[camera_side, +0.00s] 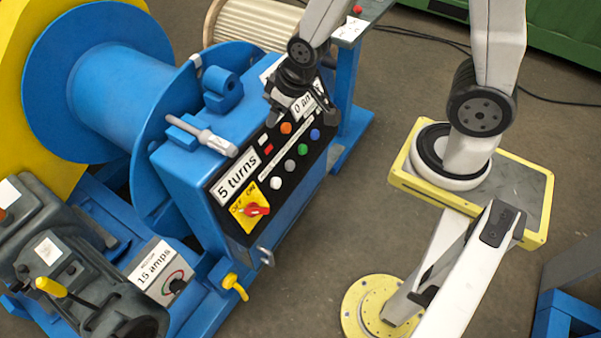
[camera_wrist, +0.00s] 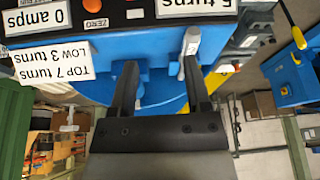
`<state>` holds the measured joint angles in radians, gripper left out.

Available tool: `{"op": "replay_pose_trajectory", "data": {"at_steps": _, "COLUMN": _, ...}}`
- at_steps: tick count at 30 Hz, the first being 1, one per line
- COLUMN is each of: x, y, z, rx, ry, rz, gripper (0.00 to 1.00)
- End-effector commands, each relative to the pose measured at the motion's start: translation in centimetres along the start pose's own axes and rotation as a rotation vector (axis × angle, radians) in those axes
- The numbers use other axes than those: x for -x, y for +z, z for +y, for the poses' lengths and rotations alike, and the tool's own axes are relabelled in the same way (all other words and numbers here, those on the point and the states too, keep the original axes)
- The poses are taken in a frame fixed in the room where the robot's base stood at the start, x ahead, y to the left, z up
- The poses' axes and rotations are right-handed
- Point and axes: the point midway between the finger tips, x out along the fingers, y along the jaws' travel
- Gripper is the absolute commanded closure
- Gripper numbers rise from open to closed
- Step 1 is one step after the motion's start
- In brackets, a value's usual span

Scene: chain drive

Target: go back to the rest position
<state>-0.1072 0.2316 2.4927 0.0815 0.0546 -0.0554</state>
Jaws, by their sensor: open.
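My gripper (camera_side: 302,112) is over the top edge of the blue machine's control panel, near the "0 amps" label. In the wrist view my gripper (camera_wrist: 159,68) has its two dark fingers spread wide apart, with nothing held between them. A grey-white pin (camera_side: 215,141) lies on a blue bracket at the left of the panel top, apart from my gripper. In the wrist view the pin (camera_wrist: 189,45) shows just beyond the right fingertip. The rest position is not marked in either view.
The control panel (camera_side: 290,172) has several coloured buttons and a red switch (camera_side: 256,209) on a yellow plate. A blue lug (camera_side: 223,88) stands left of my gripper, before the large blue drum (camera_side: 120,85). Grey floor (camera_side: 350,215) is clear right of the panel.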

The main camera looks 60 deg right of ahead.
Motion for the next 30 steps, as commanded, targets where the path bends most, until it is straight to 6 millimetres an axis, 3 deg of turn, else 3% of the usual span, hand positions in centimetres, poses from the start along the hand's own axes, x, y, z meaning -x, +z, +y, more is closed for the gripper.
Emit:
{"op": "replay_pose_trajectory", "data": {"at_steps": 6, "x": 3.6, "y": 1.7, "z": 2.1, "rx": -0.05, "ry": 0.021, "rz": -0.079, "gripper": 0.38}}
{"op": "replay_pose_trajectory", "data": {"at_steps": 12, "x": 5.2, "y": 2.9, "z": 3.0, "rx": -0.073, "ry": 0.036, "rz": -0.122, "gripper": 0.38}}
{"op": "replay_pose_trajectory", "data": {"at_steps": 30, "x": 5.4, "y": 3.1, "z": 3.2, "rx": -0.077, "ry": 0.038, "rz": -0.131, "gripper": 0.38}}
